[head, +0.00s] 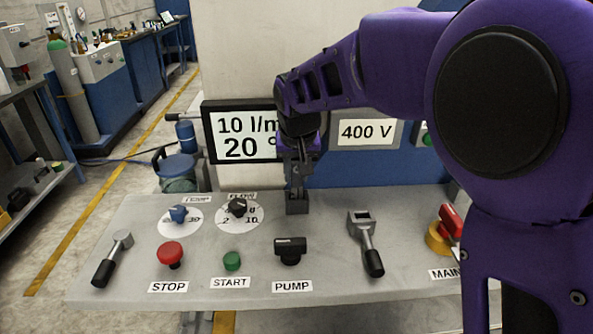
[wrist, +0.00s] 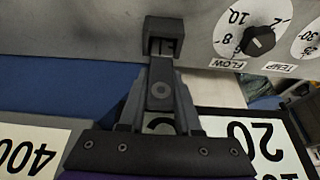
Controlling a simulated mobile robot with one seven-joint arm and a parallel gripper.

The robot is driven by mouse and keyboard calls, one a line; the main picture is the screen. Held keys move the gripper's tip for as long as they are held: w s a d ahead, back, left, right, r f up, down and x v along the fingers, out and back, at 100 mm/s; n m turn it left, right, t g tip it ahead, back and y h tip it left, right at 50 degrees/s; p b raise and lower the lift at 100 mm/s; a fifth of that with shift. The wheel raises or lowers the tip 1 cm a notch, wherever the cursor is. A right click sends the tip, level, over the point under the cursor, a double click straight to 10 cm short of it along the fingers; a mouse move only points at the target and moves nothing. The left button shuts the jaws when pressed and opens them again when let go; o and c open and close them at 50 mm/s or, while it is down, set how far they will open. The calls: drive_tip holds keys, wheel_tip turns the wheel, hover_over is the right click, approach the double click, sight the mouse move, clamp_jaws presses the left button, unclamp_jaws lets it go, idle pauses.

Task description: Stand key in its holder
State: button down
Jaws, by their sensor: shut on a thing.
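The narrow end appears to be at or in that opening; how deep I cannot tell. In the head view my gripper (head: 298,178) points down over the holder (head: 297,204) at the back edge of the panel. The key is mostly hidden by the fingers there.
The grey panel (head: 210,285) carries a blue knob (head: 178,213), a black flow knob (head: 237,207), a red stop button (head: 170,253), a green start button (head: 232,261) and a black pump switch (head: 290,248). A lever (head: 367,243) stands right of the switch. A display (head: 240,135) is behind.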

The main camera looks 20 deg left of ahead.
drive_tip(key=shift+f+b, duration=0.35)
drive_tip(key=shift+f, duration=0.5)
drive_tip(key=c, duration=0.5)
unclamp_jaws()
drive_tip(key=p+v, duration=0.2)
drive_tip(key=v, duration=1.5)
drive_tip(key=shift+r+p, duration=0.25)
drive_tip(key=shift+p, duration=0.15)
